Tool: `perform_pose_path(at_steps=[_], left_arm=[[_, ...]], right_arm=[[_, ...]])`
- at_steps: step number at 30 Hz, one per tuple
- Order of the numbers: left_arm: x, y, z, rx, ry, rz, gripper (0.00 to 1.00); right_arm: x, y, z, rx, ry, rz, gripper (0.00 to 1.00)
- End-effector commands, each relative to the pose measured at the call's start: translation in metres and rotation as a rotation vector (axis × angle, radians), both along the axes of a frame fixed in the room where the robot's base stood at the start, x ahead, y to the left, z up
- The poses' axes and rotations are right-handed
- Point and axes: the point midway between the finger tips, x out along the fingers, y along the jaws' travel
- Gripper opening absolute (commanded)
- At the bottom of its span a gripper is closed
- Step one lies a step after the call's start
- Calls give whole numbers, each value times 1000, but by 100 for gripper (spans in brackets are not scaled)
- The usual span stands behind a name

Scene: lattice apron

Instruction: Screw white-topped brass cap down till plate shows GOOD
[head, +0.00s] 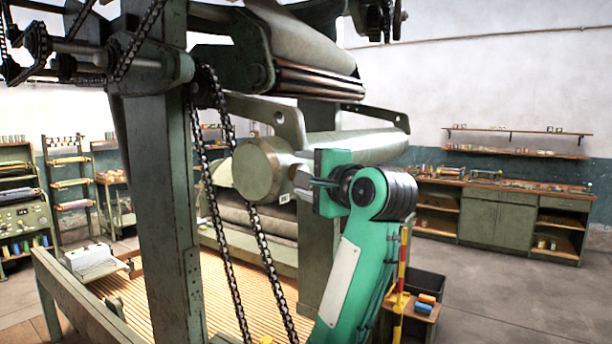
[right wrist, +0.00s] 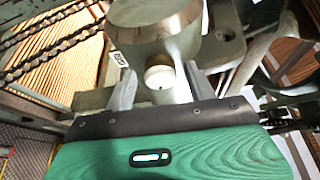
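The white-topped cap (right wrist: 159,82) shows in the right wrist view, seated at the end of a pale boss on the roller's end block. My right gripper (right wrist: 162,88) is open, one finger on each side of the cap, with a visible gap on both sides. My left gripper is not in view.
The green machine frame (head: 160,200) and hanging chains (head: 262,245) stand left of my right arm. A heavy roller (head: 360,146) runs behind the gripper. A bracket with a hole (right wrist: 226,28) sits close to the right finger. Floor at the right (head: 500,310) is clear.

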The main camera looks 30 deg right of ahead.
Motion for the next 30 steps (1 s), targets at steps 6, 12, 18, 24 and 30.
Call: perform_pose_path(at_steps=[6,12,18,24,30], left_arm=[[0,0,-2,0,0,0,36],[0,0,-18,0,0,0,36],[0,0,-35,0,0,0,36],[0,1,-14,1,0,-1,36],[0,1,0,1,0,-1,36]], right_arm=[[-3,0,0,-1,-1,-1,56],[-32,-1,-3,-1,-7,-2,56],[-80,-1,-1,-1,-8,-2,56],[-95,-4,6,0,-6,-11,56],[-107,-3,6,-2,-3,-8,56]])
